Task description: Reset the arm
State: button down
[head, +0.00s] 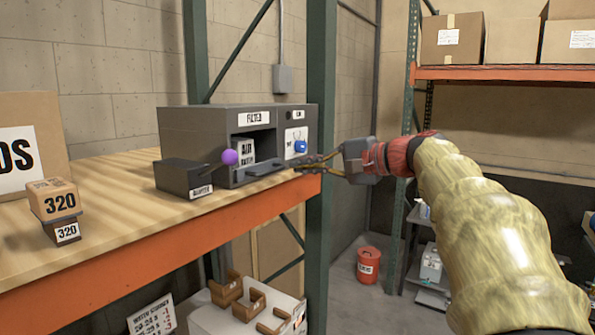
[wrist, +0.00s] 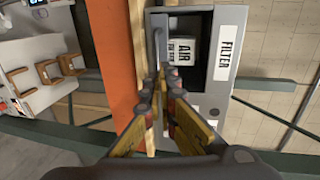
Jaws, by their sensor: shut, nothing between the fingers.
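My gripper (head: 297,166) is at the end of my arm, reaching in from the right in the head view. Its fingers are shut and empty, just in front of the right part of a grey box labelled FILTER (head: 202,119) on the wooden shelf. In the wrist view the fingertips (wrist: 160,75) lie close together before the box's opening. I cannot tell whether they touch the box. A light block labelled AIR (head: 243,150) sits inside the opening; it also shows in the wrist view (wrist: 182,51).
A purple ball-topped lever (head: 230,157) and a blue knob (head: 300,146) are on the box's front. Sanding blocks labelled 320 (head: 55,200) stand on the shelf's left. A green upright post (head: 320,230) stands close to my gripper. A red bucket (head: 368,264) is on the floor.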

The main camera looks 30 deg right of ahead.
jog(key=b+v, duration=0.1)
jog(key=v, duration=0.7)
jog(key=s+d+f+g+h+b, duration=0.1)
jog(key=s+f+g+h, duration=0.1)
jog(key=f, duration=1)
jog(key=s+d+f+g+h+b, duration=0.1)
jog(key=s+f+g+h+b, duration=0.15)
jog(key=f, duration=0.95)
jog(key=s+a+f+n+g+b, duration=0.1)
jog(key=s+a+f+n+b, duration=0.3)
jog(key=a+f, duration=0.4)
jog(key=s+a+f+n+g+h+b, duration=0.1)
jog(key=s+a+f+n+b, duration=0.3)
jog(key=f, duration=1.3)
jog(key=s+a+f+n+g+h+b, duration=0.1)
jog(key=s+a+f+n+b, duration=0.4)
jog(key=a+f+b, duration=0.5)
jog(key=s+a+f+g, duration=0.1)
jog(key=s+a+f, duration=0.1)
jog(key=a+f, duration=0.1)
jog(key=shift+s+a+f+b, duration=0.2)
jog(key=shift+s+a+b, duration=0.15)
jog(key=shift+a, duration=0.25)
